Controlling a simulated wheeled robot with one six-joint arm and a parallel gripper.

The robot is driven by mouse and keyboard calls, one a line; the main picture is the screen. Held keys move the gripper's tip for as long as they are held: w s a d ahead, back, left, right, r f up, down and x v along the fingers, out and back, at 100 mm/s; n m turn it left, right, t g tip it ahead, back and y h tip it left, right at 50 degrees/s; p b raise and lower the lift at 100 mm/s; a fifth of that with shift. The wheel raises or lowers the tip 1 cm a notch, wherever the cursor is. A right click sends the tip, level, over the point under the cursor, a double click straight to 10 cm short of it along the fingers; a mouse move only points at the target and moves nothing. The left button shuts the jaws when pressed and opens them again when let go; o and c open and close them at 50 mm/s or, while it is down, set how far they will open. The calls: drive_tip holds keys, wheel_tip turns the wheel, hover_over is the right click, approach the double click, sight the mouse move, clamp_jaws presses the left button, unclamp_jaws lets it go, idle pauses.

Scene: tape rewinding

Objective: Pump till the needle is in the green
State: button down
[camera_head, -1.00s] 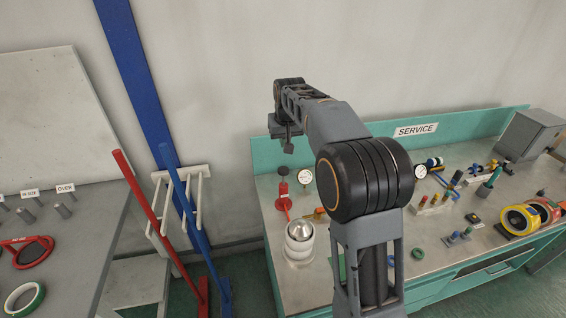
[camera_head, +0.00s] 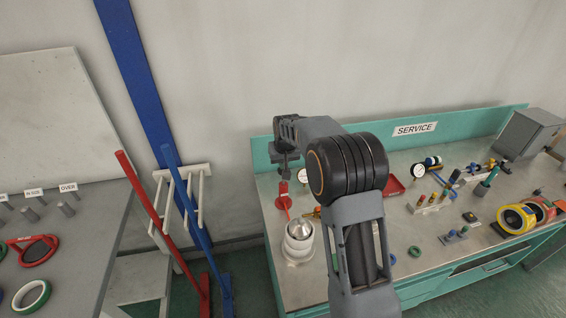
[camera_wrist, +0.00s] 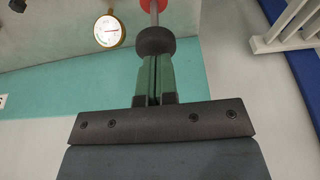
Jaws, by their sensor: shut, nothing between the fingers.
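A red hand pump (camera_head: 283,189) stands near the back left of the service bench. Its black knob (camera_wrist: 155,41) sits on a thin metal rod, with the red pump body (camera_wrist: 152,4) at the top edge of the wrist view. My gripper (camera_wrist: 154,60) has its green fingers shut together and empty. Their tips are at the black knob and seem to touch it. In the head view my gripper (camera_head: 286,172) is directly above the pump. A round gauge (camera_wrist: 109,31) with a white dial and brass rim is beside the pump; its needle is too small to read.
A white and silver stacked container (camera_head: 298,240) stands in front of the pump. A red tray (camera_head: 393,188) and tape rolls (camera_head: 516,219) lie further right. Red (camera_head: 160,225) and blue (camera_head: 195,220) posts stand left of the bench.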

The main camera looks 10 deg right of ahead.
wheel_tip(320, 180, down, 5)
drive_tip(key=b, duration=0.3)
drive_tip(key=shift+s, duration=0.1)
drive_tip(key=shift+r, duration=0.1)
wheel_tip(320, 180, up, 5)
drive_tip(key=p, duration=0.3)
drive_tip(key=shift+r, duration=0.15)
drive_tip(key=b+v, duration=0.2)
drive_tip(key=v, duration=0.7)
idle(0.6)
drive_tip(key=shift+s+d+r+b, duration=0.1)
drive_tip(key=shift+r+b, duration=0.35)
drive_tip(key=shift+r, duration=0.7)
drive_tip(key=shift+s+d+r+b, duration=0.1)
drive_tip(key=shift+r+b, duration=0.3)
drive_tip(key=shift+r, duration=0.75)
